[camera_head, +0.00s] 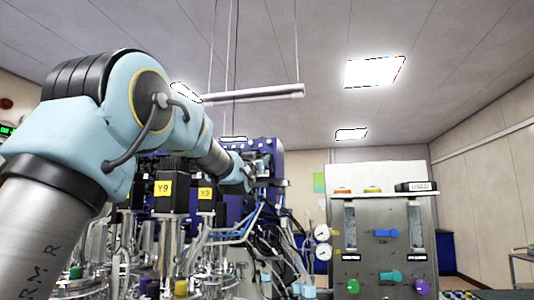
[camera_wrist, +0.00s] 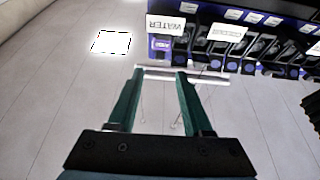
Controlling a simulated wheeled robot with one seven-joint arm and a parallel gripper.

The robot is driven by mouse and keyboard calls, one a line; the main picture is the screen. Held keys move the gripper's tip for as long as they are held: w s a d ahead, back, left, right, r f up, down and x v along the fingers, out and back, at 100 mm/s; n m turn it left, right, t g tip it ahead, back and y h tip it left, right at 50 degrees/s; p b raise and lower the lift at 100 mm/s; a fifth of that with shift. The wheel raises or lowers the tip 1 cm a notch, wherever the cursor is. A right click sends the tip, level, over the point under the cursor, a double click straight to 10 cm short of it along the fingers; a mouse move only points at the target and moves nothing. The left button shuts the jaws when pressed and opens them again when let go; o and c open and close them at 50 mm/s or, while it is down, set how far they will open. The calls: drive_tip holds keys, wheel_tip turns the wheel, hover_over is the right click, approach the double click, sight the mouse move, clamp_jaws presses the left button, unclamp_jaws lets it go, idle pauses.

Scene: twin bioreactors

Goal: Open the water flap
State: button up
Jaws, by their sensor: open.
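The white WATER label (camera_wrist: 171,25) shows upside down in the wrist view, on the dark blue-purple panel (camera_wrist: 225,8). Near it is a pale purple part (camera_wrist: 160,46) in a dark frame, with a black flap-like part (camera_wrist: 181,46) beside it. I cannot tell for sure which is the water flap, or whether it is open. My gripper (camera_wrist: 160,75) is open and empty, its two dark green fingers pointing toward this end of the row. In the head view my gripper (camera_head: 258,172) is small, in front of the blue-purple panel (camera_head: 264,148); contact cannot be told.
Several similar black flaps (camera_wrist: 245,50) continue rightward in the wrist view, under another white label (camera_wrist: 223,33). In the head view, vessels with black Y9-marked tops (camera_head: 172,190), tubes and cables (camera_head: 275,235) crowd below my arm. A grey control panel (camera_head: 384,240) stands right.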

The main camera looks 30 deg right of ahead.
sight(265, 154)
drive_tip(key=p+x, duration=0.4)
drive_tip(key=x, duration=0.3)
drive_tip(key=shift+w+d+r, duration=0.1)
drive_tip(key=shift+r, duration=0.05)
drive_tip(key=shift+w+d+r+p, duration=0.1)
drive_tip(key=shift+w+d+p, duration=0.35)
drive_tip(key=shift+p, duration=0.1)
clamp_jaws()
